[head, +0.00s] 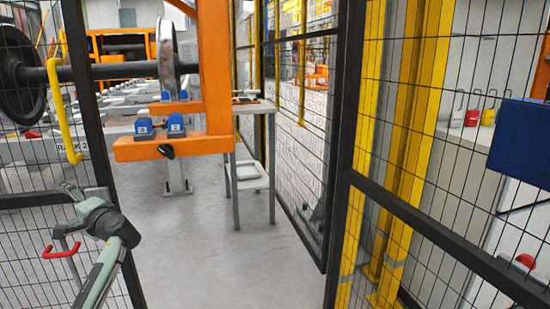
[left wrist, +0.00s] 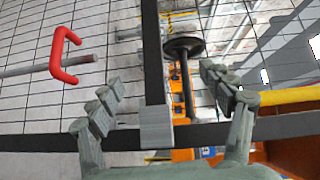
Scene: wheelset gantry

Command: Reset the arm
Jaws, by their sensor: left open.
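My left arm comes in at the lower left of the head view. Its grey-green gripper (head: 74,190) is in front of the left mesh panel, below a yellow handle (head: 62,110). In the left wrist view my left gripper (left wrist: 165,95) has its fingers wide apart, with nothing held between them. A dark frame post and crossbar (left wrist: 156,125) show behind the fingers. A red handle (left wrist: 62,57) is left of the fingers, and it also shows beside my arm in the head view (head: 62,252). My right gripper is not in view.
An open gateway with clear grey floor (head: 230,260) lies ahead, between the left mesh panel and a black-framed mesh panel (head: 430,230) on the right. Beyond stand an orange gantry (head: 215,70), a wheelset (head: 168,55) and a small grey table (head: 250,180). A blue box (head: 520,138) is at right.

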